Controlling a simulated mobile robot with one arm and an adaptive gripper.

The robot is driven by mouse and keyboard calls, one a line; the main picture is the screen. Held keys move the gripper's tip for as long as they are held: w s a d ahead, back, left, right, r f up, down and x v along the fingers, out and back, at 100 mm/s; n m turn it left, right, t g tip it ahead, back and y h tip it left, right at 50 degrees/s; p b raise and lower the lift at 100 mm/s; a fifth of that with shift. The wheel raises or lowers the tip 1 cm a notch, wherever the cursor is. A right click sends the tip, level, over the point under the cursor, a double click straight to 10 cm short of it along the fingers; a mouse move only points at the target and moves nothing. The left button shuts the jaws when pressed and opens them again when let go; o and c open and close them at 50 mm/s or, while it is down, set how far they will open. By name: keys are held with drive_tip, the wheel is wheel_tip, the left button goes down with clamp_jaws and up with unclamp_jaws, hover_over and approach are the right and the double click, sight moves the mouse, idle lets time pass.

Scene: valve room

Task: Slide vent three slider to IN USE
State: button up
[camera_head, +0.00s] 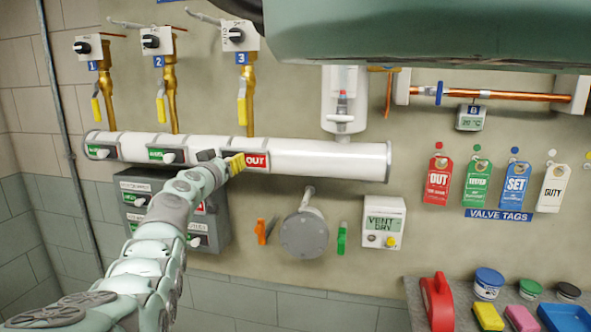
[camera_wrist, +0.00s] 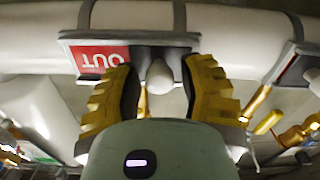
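The vent three slider sits on the white horizontal pipe, below the valve marked 3 (camera_head: 240,57). Its red OUT label (camera_head: 256,160) shows at the right end of its plate; the label also shows upside down in the wrist view (camera_wrist: 101,58). Its white knob (camera_wrist: 160,75) is beside the label; my gripper hides it in the head view. My gripper (camera_head: 237,162), with yellow ribbed fingers, is at the slider. In the wrist view the fingers (camera_wrist: 160,90) are apart on either side of the knob, with gaps visible.
Sliders one (camera_head: 103,153) and two (camera_head: 168,156) show green labels on the same white pipe (camera_head: 330,158). A dark grey switch box (camera_head: 215,236) is behind and below my arm. A round grey flange (camera_head: 304,235) and VENT DRY box (camera_head: 383,223) are lower right.

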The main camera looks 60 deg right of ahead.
sight(256, 161)
clamp_jaws()
drive_tip(key=shift+s, duration=0.1)
drive_tip(key=shift+s+d+p, duration=0.4)
drive_tip(key=shift+s+p, duration=0.2)
drive_tip(key=shift+s, duration=0.4)
drive_tip(key=shift+s+d+p, duration=0.45)
drive_tip(key=shift+s+p, duration=0.1)
drive_tip(key=shift+s, duration=0.4)
drive_tip(key=shift+s+d+p, duration=0.4)
drive_tip(key=shift+s+p, duration=0.2)
drive_tip(key=shift+s, duration=0.4)
drive_tip(key=shift+o, duration=1.8)
unclamp_jaws()
drive_tip(key=shift+a, duration=0.1)
